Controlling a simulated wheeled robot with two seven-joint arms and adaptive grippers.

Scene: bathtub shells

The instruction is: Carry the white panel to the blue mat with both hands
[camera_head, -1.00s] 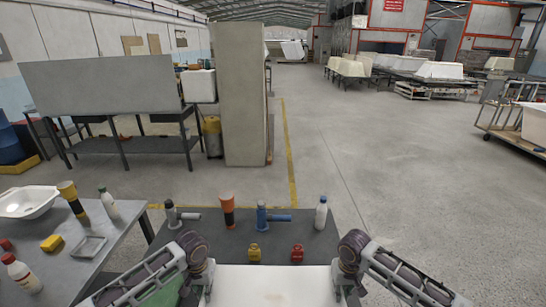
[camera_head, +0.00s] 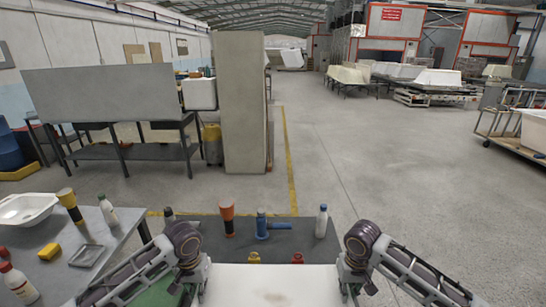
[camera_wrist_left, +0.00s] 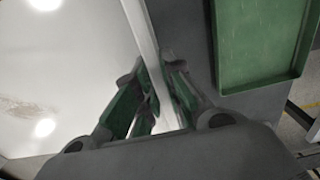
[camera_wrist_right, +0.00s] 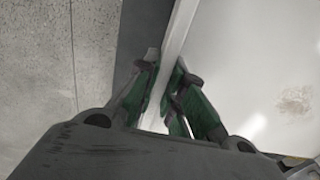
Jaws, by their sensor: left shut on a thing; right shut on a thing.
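The white panel (camera_head: 270,285) spans the bottom middle of the head view. It is flat, with a raised rim and a faint brown stain. My left gripper (camera_head: 193,287) is shut on its left edge; the left wrist view shows the fingers (camera_wrist_left: 158,98) around the rim. My right gripper (camera_head: 350,288) is shut on the opposite edge, and the right wrist view shows its fingers (camera_wrist_right: 160,95) around that rim. The panel is held over the dark work table (camera_head: 300,235), covering its near part. No blue mat is visible in these frames.
On the table beyond the panel stand an orange-and-black tool (camera_head: 227,218), a blue tool (camera_head: 263,225) and a white bottle (camera_head: 321,221). A green tray (camera_wrist_left: 262,45) lies beside the panel's left edge. A side table (camera_head: 60,245) stands left. Open floor (camera_head: 420,170) lies right.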

